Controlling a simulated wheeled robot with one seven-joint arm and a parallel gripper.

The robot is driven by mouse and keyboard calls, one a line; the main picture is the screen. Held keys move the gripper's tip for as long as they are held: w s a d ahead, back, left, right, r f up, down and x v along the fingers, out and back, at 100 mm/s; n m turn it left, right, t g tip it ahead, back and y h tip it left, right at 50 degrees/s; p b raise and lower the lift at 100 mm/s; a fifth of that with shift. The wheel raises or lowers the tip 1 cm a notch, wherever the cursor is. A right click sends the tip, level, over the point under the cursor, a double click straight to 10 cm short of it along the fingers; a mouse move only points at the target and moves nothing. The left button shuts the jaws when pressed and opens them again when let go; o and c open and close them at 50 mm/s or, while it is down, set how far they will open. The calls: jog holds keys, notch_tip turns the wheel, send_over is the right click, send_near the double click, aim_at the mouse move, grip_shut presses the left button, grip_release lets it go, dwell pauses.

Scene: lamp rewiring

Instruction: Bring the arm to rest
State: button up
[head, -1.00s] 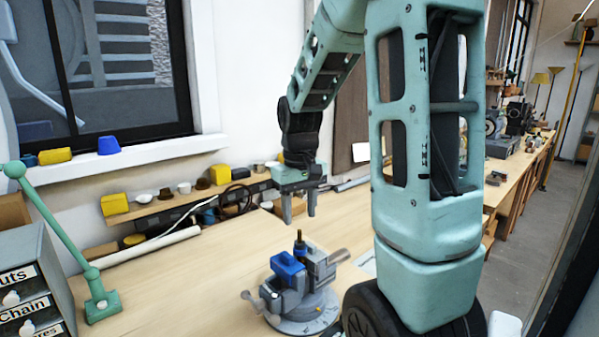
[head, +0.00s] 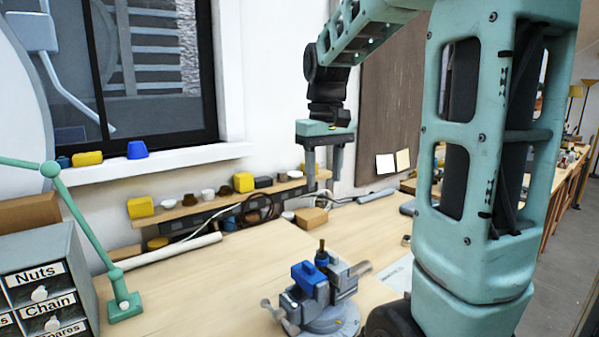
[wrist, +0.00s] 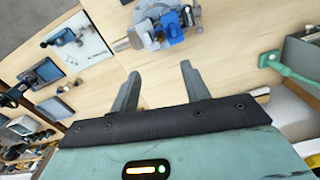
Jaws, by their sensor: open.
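My gripper (head: 324,168) hangs above the workbench in the head view, fingers pointing down. Its two fingers are apart with nothing between them. In the wrist view my gripper (wrist: 158,85) also shows open and empty, with bare bench top beyond the fingertips. A vise (head: 330,308) with blue jaws stands on the bench below and in front of the gripper, clear of it. The vise also shows in the wrist view (wrist: 150,35), beyond the fingers. A small dark upright piece with a brownish tip (head: 321,252) stands at the vise.
A drawer cabinet (head: 45,262) and a green lamp arm (head: 88,222) stand at the left. A shelf (head: 205,208) with small yellow, white and dark items runs along the wall under the window. A cardboard-coloured box (head: 311,218) sits behind. The bench middle is clear.

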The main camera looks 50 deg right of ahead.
jog(key=w+a+f+n+b, duration=0.1)
jog(key=a+f+n, duration=0.3)
jog(key=a, duration=0.8)
jog(key=w+a+f+n, duration=0.1)
jog(key=a+f+n, duration=0.2)
jog(key=a+f, duration=0.55)
jog(key=s+a+f+n, duration=0.2)
jog(key=s+a, duration=0.4)
jog(key=a, duration=0.2)
jog(key=s+a+f+n, duration=0.3)
jog(key=s+a, duration=0.4)
jog(key=a, duration=0.1)
jog(key=shift+s+a+f+y+b, duration=0.25)
jog(key=shift+a+y+b, duration=0.1)
jog(key=shift+b, duration=0.1)
